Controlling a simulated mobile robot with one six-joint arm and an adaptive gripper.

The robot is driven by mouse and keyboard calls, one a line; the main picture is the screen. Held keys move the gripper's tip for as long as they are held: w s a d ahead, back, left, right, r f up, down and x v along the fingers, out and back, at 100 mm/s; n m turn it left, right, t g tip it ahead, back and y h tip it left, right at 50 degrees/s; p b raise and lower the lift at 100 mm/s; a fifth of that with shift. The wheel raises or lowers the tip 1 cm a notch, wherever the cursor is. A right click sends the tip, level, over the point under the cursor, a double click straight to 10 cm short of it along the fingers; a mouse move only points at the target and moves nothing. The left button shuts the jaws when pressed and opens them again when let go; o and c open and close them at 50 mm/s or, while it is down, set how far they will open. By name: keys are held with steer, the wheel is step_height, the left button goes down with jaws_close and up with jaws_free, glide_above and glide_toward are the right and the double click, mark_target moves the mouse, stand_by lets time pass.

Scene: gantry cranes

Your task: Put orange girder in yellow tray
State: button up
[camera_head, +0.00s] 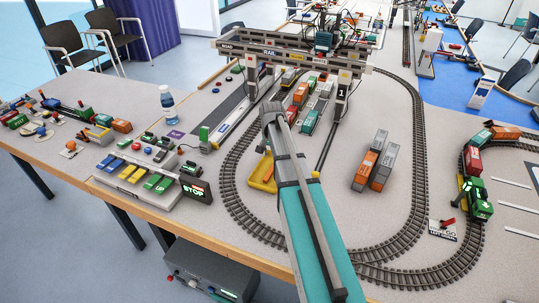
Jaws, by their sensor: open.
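The yellow tray (259,176) lies on the table inside the oval track, left of my arm, which hides its right part. No piece stands out clearly as the orange girder. Orange and grey blocks (366,169) sit in rows on the table right of my arm, inside the oval. More small orange pieces stand among colored blocks under the gantry crane, too small to identify. My arm rises through the middle of the view, and I cannot make out my gripper or its fingers.
The gantry crane (290,52) spans the far part of the oval track (417,150). A control panel (135,178) with colored buttons and a STOP sign (195,190) stand at left, with a bottle (167,98) behind. A green train (476,199) is at right.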

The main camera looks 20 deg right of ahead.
steer(key=shift+r+p, duration=1.85)
steer(key=shift+r, duration=0.35)
steer(key=s+a+n, duration=0.9)
steer(key=s+a, duration=0.6)
steer(key=s, duration=0.3)
steer(key=shift+s+a, duration=0.2)
steer(key=shift+s, duration=0.15)
